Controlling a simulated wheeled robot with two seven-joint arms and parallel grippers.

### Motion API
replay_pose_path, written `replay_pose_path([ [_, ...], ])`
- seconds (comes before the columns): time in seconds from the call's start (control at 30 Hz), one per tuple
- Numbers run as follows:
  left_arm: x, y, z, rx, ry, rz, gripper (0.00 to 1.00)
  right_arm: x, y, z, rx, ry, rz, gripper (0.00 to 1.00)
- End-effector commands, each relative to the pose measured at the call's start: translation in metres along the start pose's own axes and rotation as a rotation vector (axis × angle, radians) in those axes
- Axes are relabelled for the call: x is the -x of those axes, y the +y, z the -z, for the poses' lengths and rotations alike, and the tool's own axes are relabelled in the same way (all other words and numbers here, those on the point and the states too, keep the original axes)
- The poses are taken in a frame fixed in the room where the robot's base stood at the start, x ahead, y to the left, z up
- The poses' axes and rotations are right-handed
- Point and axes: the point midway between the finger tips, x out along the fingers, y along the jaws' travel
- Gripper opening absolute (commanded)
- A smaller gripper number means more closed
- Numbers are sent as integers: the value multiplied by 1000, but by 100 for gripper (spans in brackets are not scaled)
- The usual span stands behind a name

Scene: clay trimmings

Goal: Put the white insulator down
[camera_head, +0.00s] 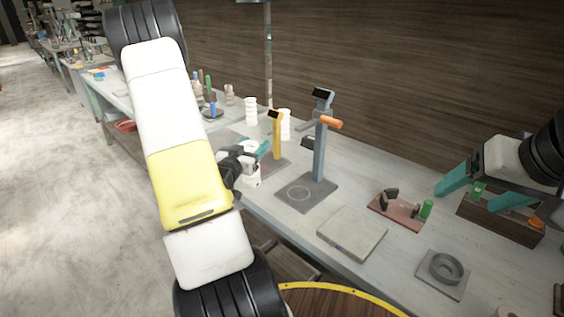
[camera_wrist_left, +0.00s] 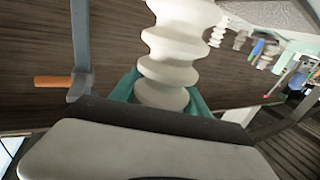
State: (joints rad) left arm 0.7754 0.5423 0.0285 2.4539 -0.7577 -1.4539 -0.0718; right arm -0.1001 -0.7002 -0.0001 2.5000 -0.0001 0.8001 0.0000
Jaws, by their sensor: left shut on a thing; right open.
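The white insulator (camera_wrist_left: 177,45) is a ribbed white column between the teal fingers of my left gripper (camera_wrist_left: 165,90) in the left wrist view. In the head view my left gripper (camera_head: 258,152) is over the bench beside the yellow stand (camera_head: 277,138). A white piece (camera_head: 251,178) shows just under it, partly covered by the gripper; I cannot tell whether it touches the bench. My right gripper (camera_head: 482,192) is open with teal fingers, over the wooden box (camera_head: 500,219) at the right.
Two other white ribbed columns (camera_head: 251,110) stand farther back on the bench (camera_head: 305,228). A blue-grey stand with an orange handle (camera_head: 320,145) is right of the yellow one. A grey slab (camera_head: 352,233), a reddish tray (camera_head: 397,214) and a grey ring block (camera_head: 444,270) lie nearer.

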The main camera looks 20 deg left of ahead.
Motion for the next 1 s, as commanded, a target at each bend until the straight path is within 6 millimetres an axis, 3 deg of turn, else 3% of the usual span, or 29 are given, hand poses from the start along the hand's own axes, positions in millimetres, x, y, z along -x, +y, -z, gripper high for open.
replay_pose_path([
  [0.17, -24, -8, 0, -2, 6, 1, 0, 0, 0, 0, 0, 0, 0, 76],
  [0.6, -122, -45, -10, -2, 5, 0, 0, 0, 0, 0, 0, 0, 0, 76],
  [0.93, -147, -55, -13, 0, 5, 0, 0, 0, 0, 0, 0, 0, 0, 76],
  [1.0, -148, -55, -23, 2, 1, 0, 0, 0, 0, 0, 0, 0, 0, 76],
])
